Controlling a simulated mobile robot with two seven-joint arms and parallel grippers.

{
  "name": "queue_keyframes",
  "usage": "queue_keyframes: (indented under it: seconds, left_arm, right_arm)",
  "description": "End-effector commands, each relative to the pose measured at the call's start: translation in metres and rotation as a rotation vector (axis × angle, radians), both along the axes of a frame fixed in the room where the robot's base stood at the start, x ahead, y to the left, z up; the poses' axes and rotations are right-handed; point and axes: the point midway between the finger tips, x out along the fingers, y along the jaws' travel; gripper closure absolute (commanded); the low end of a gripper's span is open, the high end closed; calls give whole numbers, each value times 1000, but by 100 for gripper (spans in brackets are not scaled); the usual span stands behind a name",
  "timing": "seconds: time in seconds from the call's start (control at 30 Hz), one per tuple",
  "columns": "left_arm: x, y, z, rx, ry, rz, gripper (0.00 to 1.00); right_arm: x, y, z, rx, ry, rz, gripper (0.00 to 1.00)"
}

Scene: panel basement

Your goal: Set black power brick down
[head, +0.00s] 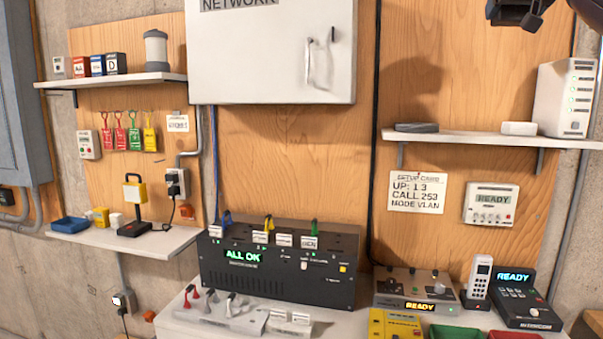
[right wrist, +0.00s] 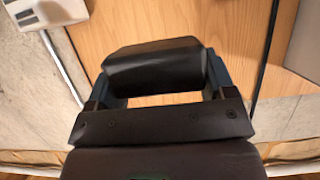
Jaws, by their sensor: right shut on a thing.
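My right gripper (head: 518,12) shows only in part at the top right edge of the head view, high above the right shelf (head: 470,136). In the right wrist view my right gripper (right wrist: 158,78) is shut on the black power brick (right wrist: 152,62), a dark block with rounded edges lying across between the two fingers. It is held clear of any surface, with wood panel behind it. My left gripper is not in view.
A flat dark grey box (head: 416,127), a small white box (head: 519,128) and a tall white unit (head: 565,98) stand on the right shelf, with bare gaps between. A white cabinet (head: 270,60) hangs left of it. Several devices crowd the bench below.

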Motion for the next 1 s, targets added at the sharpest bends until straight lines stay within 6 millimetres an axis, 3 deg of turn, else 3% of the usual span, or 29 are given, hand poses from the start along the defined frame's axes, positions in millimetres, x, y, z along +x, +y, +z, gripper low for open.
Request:
queue_keyframes:
  seconds: [0.17,0.43,0.57,0.8,1.0]
  left_arm:
    - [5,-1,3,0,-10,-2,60]
    - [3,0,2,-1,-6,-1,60]
    - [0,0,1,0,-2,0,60]
    - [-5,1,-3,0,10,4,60]
    - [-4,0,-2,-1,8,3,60]
  right_arm:
    - [-4,39,9,-2,-1,19,51]
    - [5,98,-26,-1,1,71,51]
    - [10,127,-58,-1,4,109,51]
    - [11,179,-137,1,3,198,51]
    - [1,210,-204,2,3,265,51]
